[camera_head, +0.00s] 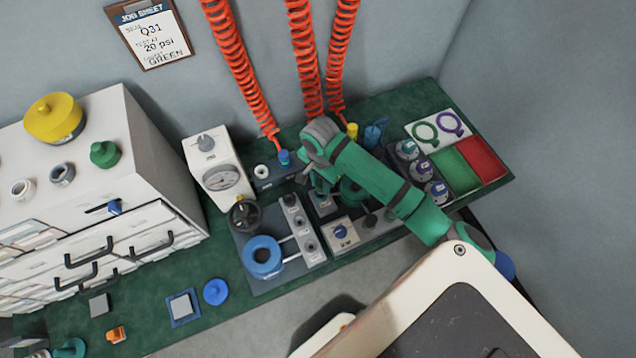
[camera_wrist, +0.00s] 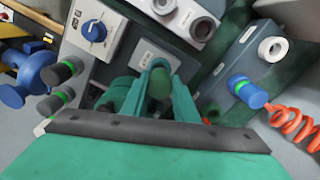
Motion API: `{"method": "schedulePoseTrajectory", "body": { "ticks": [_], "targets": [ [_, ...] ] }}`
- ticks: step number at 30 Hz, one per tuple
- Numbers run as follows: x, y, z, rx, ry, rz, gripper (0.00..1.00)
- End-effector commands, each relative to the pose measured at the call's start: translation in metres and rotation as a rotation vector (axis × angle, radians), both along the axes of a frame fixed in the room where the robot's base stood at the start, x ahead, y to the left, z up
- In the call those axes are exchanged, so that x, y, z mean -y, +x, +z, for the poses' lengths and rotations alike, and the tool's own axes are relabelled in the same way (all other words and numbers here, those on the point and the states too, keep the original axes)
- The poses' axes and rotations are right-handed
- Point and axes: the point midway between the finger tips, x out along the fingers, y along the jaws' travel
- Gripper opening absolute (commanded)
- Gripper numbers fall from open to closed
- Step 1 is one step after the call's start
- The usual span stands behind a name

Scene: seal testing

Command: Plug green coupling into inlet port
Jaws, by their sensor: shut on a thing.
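A small green cylinder, which looks like the green coupling (camera_wrist: 159,84), sits between the fingers of my gripper (camera_wrist: 158,96) in the wrist view. The fingers are shut on it, and it points down over the bench fixture. In the head view my gripper (camera_head: 322,182) is mostly covered by my own wrist, and the coupling is hidden there. A grey block with several round ports (camera_wrist: 185,14) is at the top of the wrist view; it also shows in the head view (camera_head: 303,228). I cannot tell which port is the inlet, nor whether the coupling touches anything.
A blue coupling (camera_head: 284,157) sits on a dock (camera_head: 264,175); a yellow one (camera_head: 352,130) stands behind. Red coiled hoses (camera_head: 240,65) hang close by. A gauge box (camera_head: 212,165) is left, a blue-knob panel (camera_head: 341,232) nearby, and a drawer cabinet (camera_head: 160,165) far left.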

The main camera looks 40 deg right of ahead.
Motion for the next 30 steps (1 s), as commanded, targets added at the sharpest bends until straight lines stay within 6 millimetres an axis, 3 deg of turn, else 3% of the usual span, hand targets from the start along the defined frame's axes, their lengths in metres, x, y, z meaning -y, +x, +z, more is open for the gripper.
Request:
{"method": "schedulePoseTrajectory", "body": {
  "ticks": [30],
  "targets": [
    [0.0,0.0,-0.017,0.0,0.001,-0.001,0.03]
  ]
}}
